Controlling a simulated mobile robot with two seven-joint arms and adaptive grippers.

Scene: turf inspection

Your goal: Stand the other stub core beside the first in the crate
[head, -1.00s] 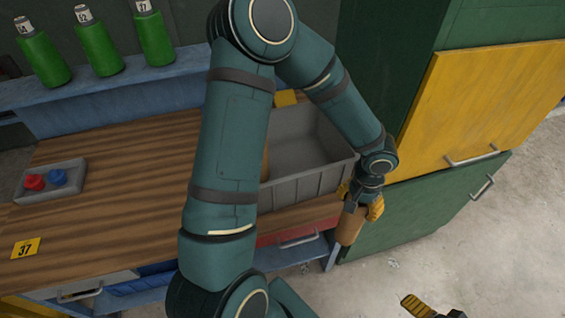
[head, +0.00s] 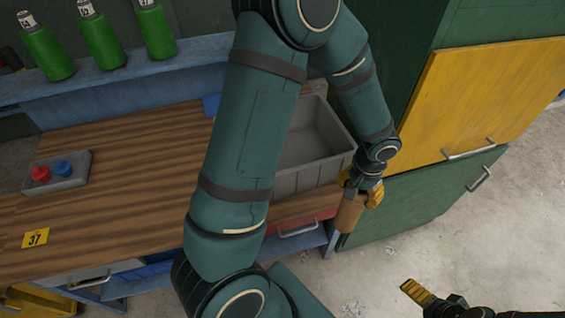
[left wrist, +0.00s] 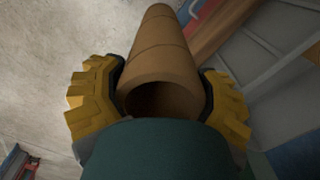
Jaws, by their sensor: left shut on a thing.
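My left gripper (head: 361,190) is shut on a brown cardboard stub core (head: 348,215), which hangs tilted below it, outside the crate and past its right end. In the left wrist view the core (left wrist: 160,60) lies between the yellow fingers, its hollow end towards the camera. The grey crate (head: 310,177) stands on the wooden bench. Its visible inside is bare, and my left arm hides its left part. No other core shows now. My right gripper (head: 417,292) is partly in view at the bottom right, above the floor; its opening is unclear.
The bench (head: 110,200) holds a red-and-blue button box (head: 57,172) and a yellow 37 tag (head: 36,238). Several green bottles (head: 101,40) stand on the blue back shelf. A green cabinet with a yellow door (head: 480,100) is right of the crate. Floor is clear at lower right.

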